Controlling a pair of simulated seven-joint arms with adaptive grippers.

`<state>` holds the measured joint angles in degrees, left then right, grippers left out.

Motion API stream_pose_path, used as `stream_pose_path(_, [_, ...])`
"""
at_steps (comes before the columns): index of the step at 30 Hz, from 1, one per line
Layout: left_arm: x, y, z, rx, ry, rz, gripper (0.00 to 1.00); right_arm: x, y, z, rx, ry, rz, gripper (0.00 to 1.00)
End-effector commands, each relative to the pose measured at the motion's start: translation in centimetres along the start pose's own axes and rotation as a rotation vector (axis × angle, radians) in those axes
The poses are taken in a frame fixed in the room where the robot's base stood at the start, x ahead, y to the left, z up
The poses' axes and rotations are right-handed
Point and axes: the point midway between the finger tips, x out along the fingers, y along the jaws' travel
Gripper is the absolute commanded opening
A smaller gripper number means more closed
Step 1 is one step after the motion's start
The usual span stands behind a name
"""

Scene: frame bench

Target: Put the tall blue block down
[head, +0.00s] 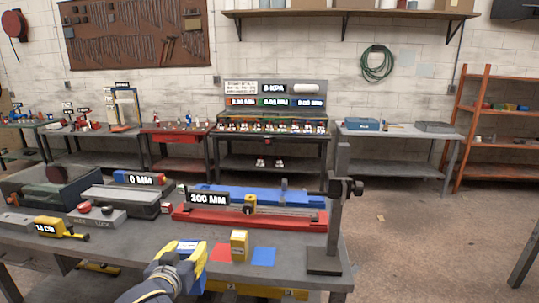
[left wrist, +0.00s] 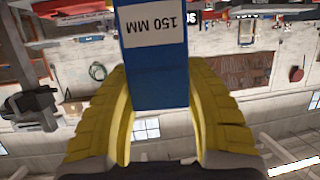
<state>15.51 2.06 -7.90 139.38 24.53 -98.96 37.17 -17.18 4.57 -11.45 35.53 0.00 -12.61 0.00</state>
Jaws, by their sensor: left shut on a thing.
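The tall blue block (left wrist: 158,85) stands between the yellow fingers of my left gripper (left wrist: 160,120) in the left wrist view. Its white label reads 150 MM, upside down there. The fingers are shut on its sides. In the head view my left gripper (head: 186,251) is over the front part of the bench, left of a red square (head: 222,253). Most of the block is hidden there by the fingers. I cannot tell whether it touches the bench top. My right gripper is not in view.
A yellow block (head: 239,245) stands between the red square and a blue square (head: 264,254) on the bench. A dark upright stand (head: 338,215) is at the right end. A red rail (head: 285,220) lies behind. A 300 MM label (head: 208,198) shows there.

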Motion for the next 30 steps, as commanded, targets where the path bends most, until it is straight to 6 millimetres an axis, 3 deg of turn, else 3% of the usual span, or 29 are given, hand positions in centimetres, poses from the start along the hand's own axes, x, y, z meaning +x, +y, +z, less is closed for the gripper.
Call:
stream_pose_path(6, [-1.0, 0.3, 3.7, 0.000, 0.000, 0.003, 0.00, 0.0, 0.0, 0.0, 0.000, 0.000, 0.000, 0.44])
stream_pose_path(12, [-1.2, 0.5, 5.7, 0.001, 0.003, 0.005, 0.00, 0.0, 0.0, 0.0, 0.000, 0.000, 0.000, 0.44])
stream_pose_path(30, [-1.3, 0.6, 6.5, -0.004, 0.005, 0.005, 0.00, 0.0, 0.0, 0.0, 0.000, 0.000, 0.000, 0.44])
